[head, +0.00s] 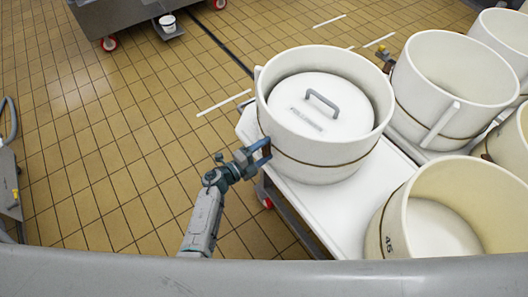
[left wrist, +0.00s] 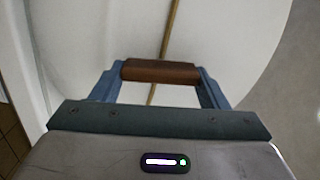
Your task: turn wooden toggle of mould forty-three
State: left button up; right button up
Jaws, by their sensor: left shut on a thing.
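My left gripper (head: 265,151) is at the left side of this mould. In the left wrist view, my left gripper (left wrist: 160,80) is shut on a brown wooden toggle (left wrist: 160,71), which lies across the cord, close to the white wall. My right gripper is not in view.
A mould marked 45 (head: 445,210) stands open at the front right, and several more open moulds stand behind it. The white table top (head: 335,213) is bare between them. Tiled floor (head: 110,150) is clear to the left. A grey rail (head: 260,275) crosses the front.

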pick_arm(q)
jog(key=shift+f+m, duration=0.15)
jog(key=shift+m, duration=0.55)
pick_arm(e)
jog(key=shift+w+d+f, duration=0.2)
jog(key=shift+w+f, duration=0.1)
pick_arm(q)
jog(key=shift+m+b, duration=0.3)
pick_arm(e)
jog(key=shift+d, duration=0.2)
